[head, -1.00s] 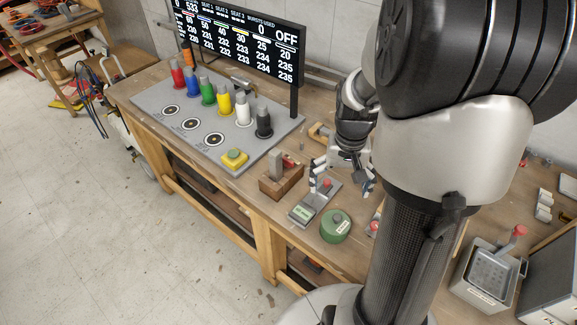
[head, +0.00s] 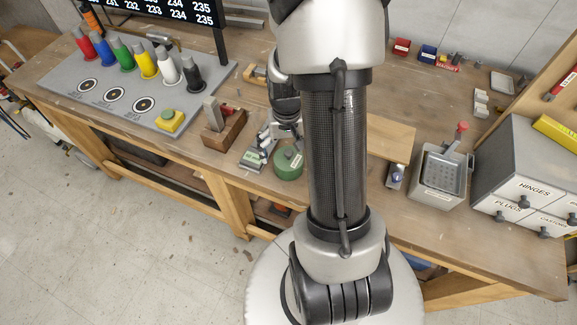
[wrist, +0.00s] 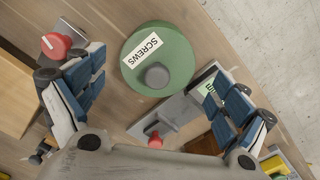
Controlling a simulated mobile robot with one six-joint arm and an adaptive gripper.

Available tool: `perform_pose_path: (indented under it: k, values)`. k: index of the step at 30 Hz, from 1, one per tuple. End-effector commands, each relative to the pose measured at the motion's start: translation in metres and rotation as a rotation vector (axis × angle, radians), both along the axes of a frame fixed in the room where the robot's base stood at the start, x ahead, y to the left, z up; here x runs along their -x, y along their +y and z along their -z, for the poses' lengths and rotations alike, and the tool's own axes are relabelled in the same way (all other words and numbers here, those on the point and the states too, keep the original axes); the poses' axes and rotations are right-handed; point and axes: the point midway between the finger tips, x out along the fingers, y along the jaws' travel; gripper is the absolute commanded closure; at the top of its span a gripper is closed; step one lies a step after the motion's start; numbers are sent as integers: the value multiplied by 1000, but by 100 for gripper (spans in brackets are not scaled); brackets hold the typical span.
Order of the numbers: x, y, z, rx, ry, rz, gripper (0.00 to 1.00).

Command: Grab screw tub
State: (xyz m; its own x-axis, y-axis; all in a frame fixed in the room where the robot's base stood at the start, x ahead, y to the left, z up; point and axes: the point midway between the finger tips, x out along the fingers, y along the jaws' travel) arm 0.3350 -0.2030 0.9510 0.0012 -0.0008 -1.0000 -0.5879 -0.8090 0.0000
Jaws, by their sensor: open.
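The screw tub is a round green tub with a white SCREWS label and a grey knob on its lid. It stands on the workbench in the head view (head: 289,166), just left of my forearm. In the wrist view the tub (wrist: 177,78) lies ahead, between and beyond my fingertips. My gripper (wrist: 158,90) is open, with blue-padded fingers spread to either side and nothing between them touching the tub as far as I can tell.
A grey device with a red knob (wrist: 155,140) sits close beside the tub, under the right finger. Another red knob (wrist: 56,44) is near the left finger. A wooden block (head: 224,130) stands left, a grey bin (head: 440,178) and labelled drawers (head: 520,195) right.

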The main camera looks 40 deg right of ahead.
Motion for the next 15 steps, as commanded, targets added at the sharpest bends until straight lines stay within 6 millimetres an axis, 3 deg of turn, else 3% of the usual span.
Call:
perform_pose_path:
  k: [6,15]
  values:
    - [5,-2,36,-2,2,0,7]
    - [4,-2,38,-1,1,0,10]
